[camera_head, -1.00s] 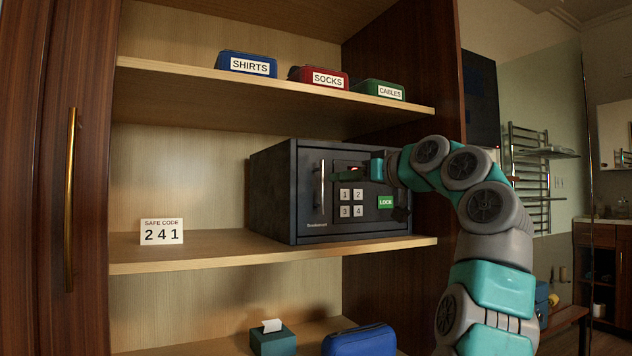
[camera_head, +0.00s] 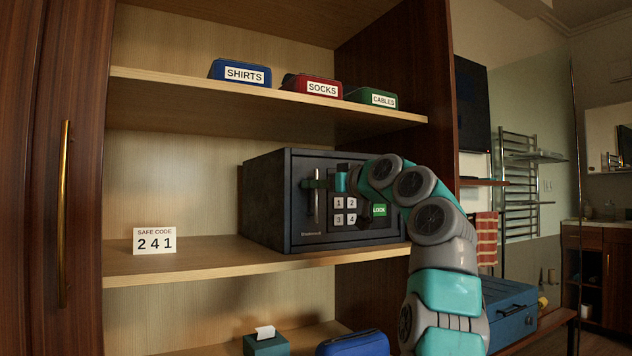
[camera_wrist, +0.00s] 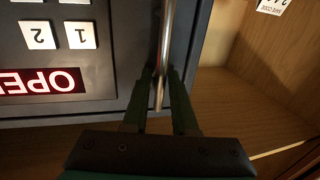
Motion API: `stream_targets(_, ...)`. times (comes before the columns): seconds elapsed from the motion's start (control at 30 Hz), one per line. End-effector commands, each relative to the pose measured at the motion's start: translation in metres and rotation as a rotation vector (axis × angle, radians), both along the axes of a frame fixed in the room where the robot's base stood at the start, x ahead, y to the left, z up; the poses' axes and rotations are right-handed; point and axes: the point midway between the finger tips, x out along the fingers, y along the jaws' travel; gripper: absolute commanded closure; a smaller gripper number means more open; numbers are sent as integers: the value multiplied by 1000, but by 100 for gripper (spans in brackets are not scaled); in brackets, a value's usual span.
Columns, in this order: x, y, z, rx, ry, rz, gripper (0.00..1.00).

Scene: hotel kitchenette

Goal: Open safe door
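The dark grey safe (camera_head: 265,208) stands on the middle shelf with its door (camera_head: 352,239) shut against the body as far as I can see. A vertical metal handle (camera_head: 316,205) is on the left of the door. In the wrist view the handle (camera_wrist: 167,40) runs down between the two fingers of my gripper (camera_wrist: 161,85). The fingers are close on either side of it; I cannot tell whether they press on it. The red display (camera_wrist: 42,82) reads OPEN, upside down and partly cut off. In the head view my arm hides the display and part of the door.
A keypad (camera_head: 344,211) and a green LOCK button (camera_head: 379,210) are on the door. A card reading SAFE CODE 241 (camera_head: 154,241) stands left of the safe. The shelf (camera_head: 200,264) is clear between card and safe. Labelled boxes (camera_head: 240,73) sit above.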

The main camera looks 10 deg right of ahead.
Motion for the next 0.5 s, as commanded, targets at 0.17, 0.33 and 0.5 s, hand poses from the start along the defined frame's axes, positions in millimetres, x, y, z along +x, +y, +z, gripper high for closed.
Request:
stream_targets(0.17, 1, 0, 0, 0, -1, 0, 74)
stream_targets(0.33, 0, 0, 0, 0, -1, 0, 88)
stream_targets(0.5, 0, 0, 0, 0, -1, 0, 100)
